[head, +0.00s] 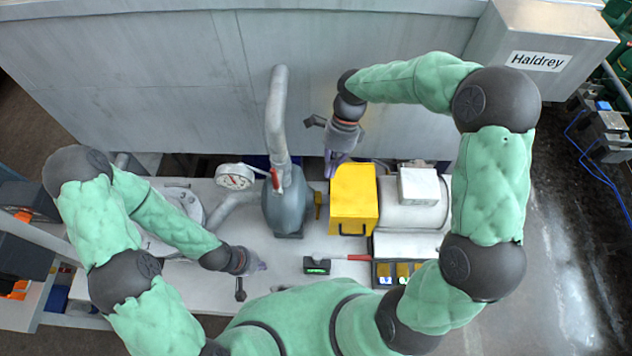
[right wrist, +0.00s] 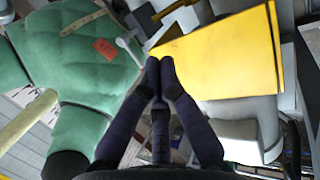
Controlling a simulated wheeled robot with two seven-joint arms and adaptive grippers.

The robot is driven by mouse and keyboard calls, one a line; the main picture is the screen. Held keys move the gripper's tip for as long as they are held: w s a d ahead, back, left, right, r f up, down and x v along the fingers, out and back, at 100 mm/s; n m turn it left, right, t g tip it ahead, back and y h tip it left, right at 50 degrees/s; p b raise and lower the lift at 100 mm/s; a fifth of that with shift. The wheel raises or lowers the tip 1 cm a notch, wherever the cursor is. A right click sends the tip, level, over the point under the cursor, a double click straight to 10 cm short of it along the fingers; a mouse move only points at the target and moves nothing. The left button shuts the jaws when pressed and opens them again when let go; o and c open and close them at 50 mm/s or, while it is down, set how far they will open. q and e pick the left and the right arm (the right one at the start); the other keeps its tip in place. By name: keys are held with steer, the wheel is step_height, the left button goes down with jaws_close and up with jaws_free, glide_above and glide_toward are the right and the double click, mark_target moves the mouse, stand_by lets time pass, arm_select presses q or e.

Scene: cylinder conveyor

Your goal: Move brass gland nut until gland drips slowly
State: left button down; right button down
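A small brass-yellow piece (head: 319,204), which looks like the gland nut, sits between the grey pump body (head: 285,211) and the yellow guard (head: 354,197) in the head view. My right gripper (head: 334,171) is above and behind it, near the guard's far left corner. In the right wrist view its fingertips (right wrist: 160,70) are together with nothing visible between them, and the guard (right wrist: 220,55) fills the upper right. Any drip is too small to see.
A round gauge (head: 235,177) and a red valve handle (head: 275,180) stand left of and at the pump. A motor (head: 409,217) lies right of the guard. A dark green-windowed block (head: 317,265), a red-handled tool (head: 356,257) and a compartment tray (head: 384,282) lie in front.

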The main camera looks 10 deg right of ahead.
mark_target(318, 214)
arm_select(q)
steer(key=shift+s, duration=0.2)
steer(key=shift+f+b, duration=0.35)
steer(key=shift+b, duration=0.1)
arm_select(e)
steer(key=x, duration=1.4)
steer(key=shift+s+r, duration=0.1)
steer(key=shift+s, duration=0.15)
